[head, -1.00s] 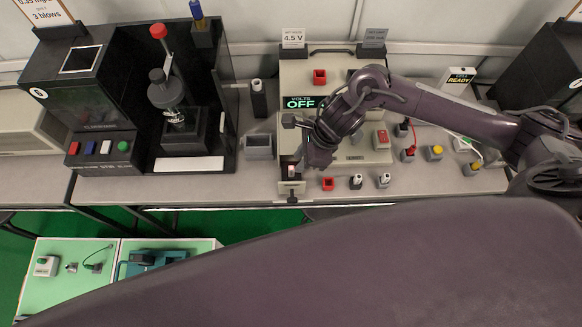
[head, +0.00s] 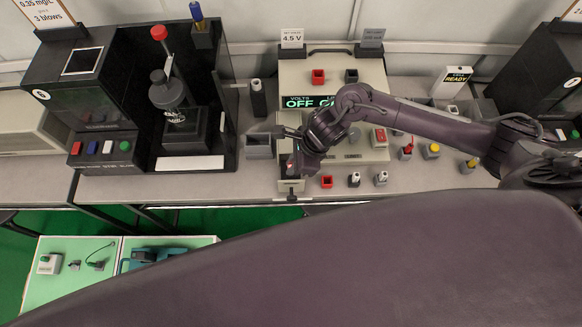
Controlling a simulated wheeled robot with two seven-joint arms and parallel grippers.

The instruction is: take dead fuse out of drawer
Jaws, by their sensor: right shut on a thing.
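The small pale drawer (head: 291,186) sticks out at the front left of the beige tester (head: 300,95), near the table's front edge. My right gripper (head: 291,170) points down right at the drawer and is shut on the dead fuse, which its fingers and wrist mostly hide. I cannot tell whether the fuse is still inside the drawer or just above it. My left gripper is not in view.
A red socket (head: 327,182) and two small grey-and-white plugs stand right of the drawer. A grey open bin (head: 259,146) is to its left. A black press stand (head: 185,140) stands further left.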

